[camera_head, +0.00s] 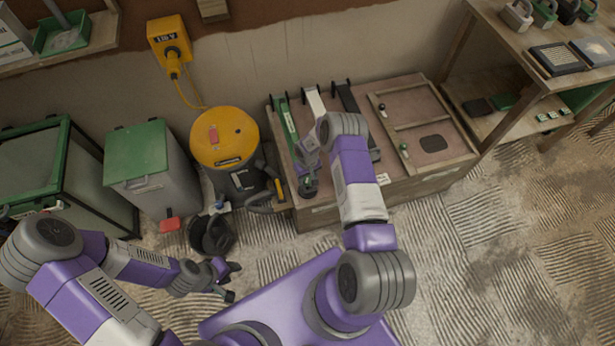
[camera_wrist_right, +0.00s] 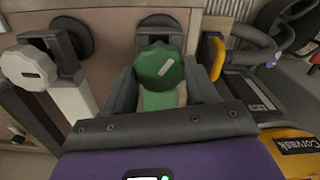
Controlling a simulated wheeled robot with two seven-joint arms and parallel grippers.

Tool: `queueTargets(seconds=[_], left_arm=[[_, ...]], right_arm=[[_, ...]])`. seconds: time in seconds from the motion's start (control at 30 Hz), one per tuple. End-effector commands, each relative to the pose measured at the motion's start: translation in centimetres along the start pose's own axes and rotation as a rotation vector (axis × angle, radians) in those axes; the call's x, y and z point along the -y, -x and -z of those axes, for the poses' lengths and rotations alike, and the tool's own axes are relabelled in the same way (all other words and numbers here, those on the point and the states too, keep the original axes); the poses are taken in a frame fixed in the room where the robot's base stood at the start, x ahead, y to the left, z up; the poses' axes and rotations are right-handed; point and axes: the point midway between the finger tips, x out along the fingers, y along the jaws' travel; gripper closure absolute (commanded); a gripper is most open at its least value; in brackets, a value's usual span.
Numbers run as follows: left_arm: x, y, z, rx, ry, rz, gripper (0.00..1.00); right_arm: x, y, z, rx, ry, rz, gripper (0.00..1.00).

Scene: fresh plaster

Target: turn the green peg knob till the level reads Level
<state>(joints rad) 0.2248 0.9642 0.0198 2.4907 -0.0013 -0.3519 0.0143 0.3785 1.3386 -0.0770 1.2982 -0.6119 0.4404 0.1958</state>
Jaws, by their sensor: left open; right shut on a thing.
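The green peg knob (camera_wrist_right: 158,66) shows between the fingers of my right gripper (camera_wrist_right: 162,86) in the right wrist view. A pale mark lies across its top. The gripper is shut on it. In the head view, my right gripper (camera_head: 309,180) is at the near left corner of a wooden bench box (camera_head: 410,187), beside a long green bar (camera_head: 289,120). My arm hides part of the box. I cannot make out a level's reading in either view. My left gripper (camera_head: 231,282) is open and empty, low over the floor.
A white knob (camera_wrist_right: 28,67) is left of the green one in the wrist view. A yellow and black vacuum (camera_head: 224,137) stands close left of the box. Shelves (camera_head: 540,75) stand at right.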

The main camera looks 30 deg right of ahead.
Motion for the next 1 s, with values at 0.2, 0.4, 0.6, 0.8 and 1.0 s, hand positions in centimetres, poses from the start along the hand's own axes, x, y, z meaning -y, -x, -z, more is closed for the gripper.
queueTargets(seconds=[0.2,0.4,0.6,0.8,1.0], left_arm=[[0.7,-1.8,0.1,0.000,0.000,0.000,0.57],[1.1,-2.9,0.1,0.000,0.000,0.000,0.57],[1.4,-3.6,0.1,0.000,0.000,0.000,0.57],[1.5,-4.0,0.2,0.000,0.000,0.000,0.57],[1.5,-4.0,0.2,0.000,0.000,0.000,0.57]], right_arm=[[0.0,-0.3,0.0,0.000,0.155,-0.001,0.73],[0.0,-0.2,0.0,0.001,0.299,0.000,0.73],[0.0,-0.1,0.0,0.001,0.408,-0.001,0.73],[0.0,-0.1,0.0,0.001,0.470,0.000,0.73],[0.0,0.0,0.0,0.001,0.490,-0.001,0.73]])
